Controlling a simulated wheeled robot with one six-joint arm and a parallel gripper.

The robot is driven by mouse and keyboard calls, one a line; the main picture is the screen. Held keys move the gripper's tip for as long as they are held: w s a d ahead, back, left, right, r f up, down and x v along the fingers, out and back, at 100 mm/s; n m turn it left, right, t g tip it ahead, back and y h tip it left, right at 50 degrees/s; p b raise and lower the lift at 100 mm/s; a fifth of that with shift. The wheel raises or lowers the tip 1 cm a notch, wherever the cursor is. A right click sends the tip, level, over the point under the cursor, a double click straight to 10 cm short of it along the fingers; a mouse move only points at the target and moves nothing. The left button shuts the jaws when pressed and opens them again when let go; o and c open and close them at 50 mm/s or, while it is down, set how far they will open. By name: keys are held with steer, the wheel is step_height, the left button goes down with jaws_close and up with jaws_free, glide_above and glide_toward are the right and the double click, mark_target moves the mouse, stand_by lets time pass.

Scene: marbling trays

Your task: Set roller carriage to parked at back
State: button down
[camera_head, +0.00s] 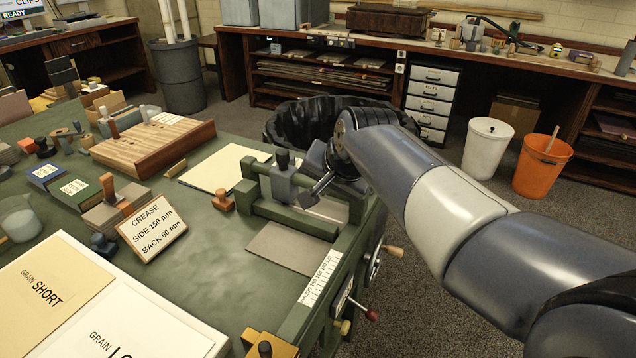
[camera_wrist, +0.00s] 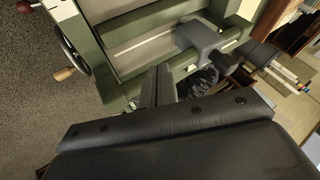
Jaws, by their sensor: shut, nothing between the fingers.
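The roller carriage appears to be the grey block with a dark knob (camera_head: 283,180) on the green bar of the creasing machine (camera_head: 290,217), near the bar's left end. In the wrist view the grey block (camera_wrist: 200,36) sits at the upper right on the green frame, its dark knob pointing right. My gripper (camera_head: 320,189) is just right of the block, low over the machine bed. Its fingers (camera_wrist: 157,84) are shut and empty, close beside the block. I cannot tell whether they touch it. My wrist hides part of the machine's far right side.
A crank with a wooden handle (camera_head: 392,250) and a red-knobbed lever (camera_head: 371,314) stick out from the machine's right side. A crease sign (camera_head: 152,227) and a small orange stamp-like piece (camera_head: 223,200) stand left of it. A black bin (camera_head: 300,120) is behind.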

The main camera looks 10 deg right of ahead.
mark_target(278, 187)
steer(key=b+x, duration=0.1)
steer(key=x, duration=0.7)
steer(key=shift+s+b, duration=0.1)
steer(key=shift+b, duration=0.3)
steer(key=shift+w+a+r, duration=0.1)
steer(key=shift+w+a, duration=0.25)
steer(key=shift+a, duration=0.2)
steer(key=shift+w+a+r, duration=0.1)
steer(key=shift+w+a, duration=0.2)
steer(key=shift+a, duration=0.3)
steer(key=shift+w+a, duration=0.35)
steer(key=shift+a, duration=0.15)
steer(key=shift+w+a+r+p, duration=0.2)
steer(key=shift+w+a+p, duration=0.1)
steer(key=shift+a, duration=0.1)
steer(key=shift+w+a+f+p, duration=0.1)
steer(key=shift+w+a+p, duration=0.35)
steer(key=shift+a, duration=0.3)
steer(key=shift+w+a+p, duration=0.25)
steer(key=shift+w+a, duration=0.3)
steer(key=shift+a, duration=0.25)
